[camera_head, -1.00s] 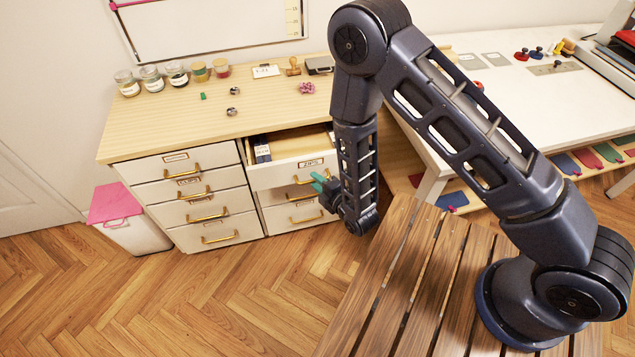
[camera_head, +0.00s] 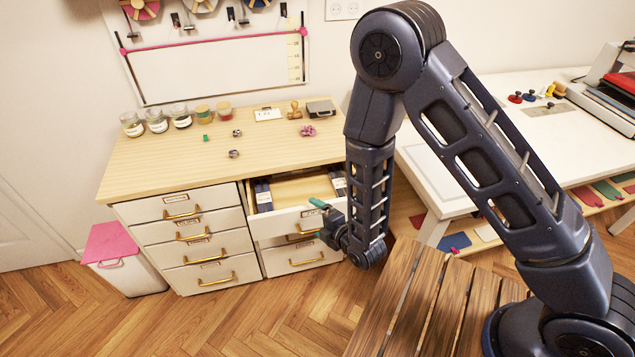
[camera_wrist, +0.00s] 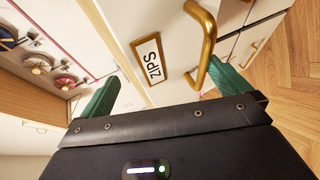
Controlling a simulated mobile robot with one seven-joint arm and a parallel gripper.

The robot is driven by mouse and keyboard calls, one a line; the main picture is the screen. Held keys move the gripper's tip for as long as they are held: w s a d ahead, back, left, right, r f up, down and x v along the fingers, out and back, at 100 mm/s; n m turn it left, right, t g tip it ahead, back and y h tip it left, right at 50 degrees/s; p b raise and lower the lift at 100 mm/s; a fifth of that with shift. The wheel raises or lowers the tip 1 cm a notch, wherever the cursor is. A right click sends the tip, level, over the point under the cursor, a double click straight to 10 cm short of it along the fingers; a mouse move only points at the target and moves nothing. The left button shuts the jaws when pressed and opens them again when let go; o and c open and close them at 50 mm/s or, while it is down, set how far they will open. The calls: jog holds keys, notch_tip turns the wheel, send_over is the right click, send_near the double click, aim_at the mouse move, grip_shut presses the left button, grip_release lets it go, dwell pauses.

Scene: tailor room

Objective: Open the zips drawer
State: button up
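The zips drawer (camera_head: 281,224) is the top drawer of the right column, and it is pulled out, with its inside showing. Its front carries a framed "ZIPS" label (camera_wrist: 148,60) and a gold handle (camera_wrist: 207,40), seen close up in the wrist view. My gripper (camera_head: 322,220) is at the right part of the drawer front. In the wrist view my gripper (camera_wrist: 165,90) has its green fingers wide apart, with the label and part of the handle showing between and beyond them. The handle lies nearer the right finger and is not clamped. My gripper hides part of the front in the head view.
Dark blue boxes (camera_head: 263,196) stand in the drawer's left side. The left column of drawers (camera_head: 183,207) is shut. Jars (camera_head: 180,116) and small items are on the wooden top. A pink-lidded bin (camera_head: 118,262) stands left; a slatted wooden surface (camera_head: 400,310) is at front right.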

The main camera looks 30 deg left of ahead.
notch_tip(320, 180, up, 8)
jog(key=w+a+t+y, duration=0.1)
jog(key=w, duration=0.1)
jog(key=shift+a+y, duration=0.25)
jog(key=shift+y, duration=0.05)
jog(key=shift+d+r, duration=0.35)
jog(key=shift+r, duration=0.4)
jog(key=c, duration=0.8)
jog(key=shift+s+r, duration=0.1)
jog(key=shift+r, duration=0.2)
jog(key=c, duration=0.3)
jog(key=r, duration=0.5)
jog(key=shift+s, duration=0.3)
jog(key=shift+f, duration=0.1)
jog(key=shift+c, duration=0.5)
